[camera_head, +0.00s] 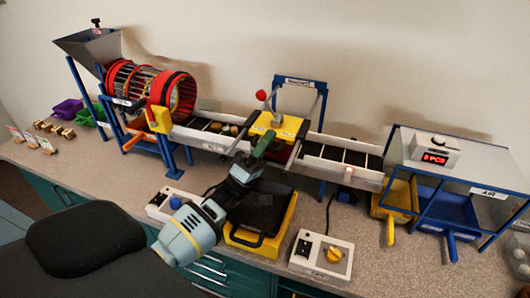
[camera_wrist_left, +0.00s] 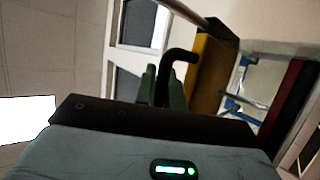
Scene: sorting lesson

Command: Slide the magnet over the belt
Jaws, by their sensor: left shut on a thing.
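The magnet (camera_head: 287,126), a yellow block, sits in a blue frame (camera_head: 300,83) that straddles the belt (camera_head: 338,156). The belt is dark with white side walls. My left gripper (camera_head: 265,142) is at the near side of the magnet, its green fingers shut on a handle. In the left wrist view the fingers (camera_wrist_left: 163,86) close around a black bent handle (camera_wrist_left: 181,55) beside the yellow block (camera_wrist_left: 208,75). The fingers partly hide the handle in the head view. My right gripper is not in view.
A red-black drum (camera_head: 178,94) and hopper (camera_head: 88,47) stand at left. A blue-framed air box (camera_head: 455,172) stands at right over yellow (camera_head: 396,198) and blue (camera_head: 447,212) bins. A yellow tray (camera_head: 275,240) lies below my arm, between control boxes (camera_head: 322,254) (camera_head: 172,202).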

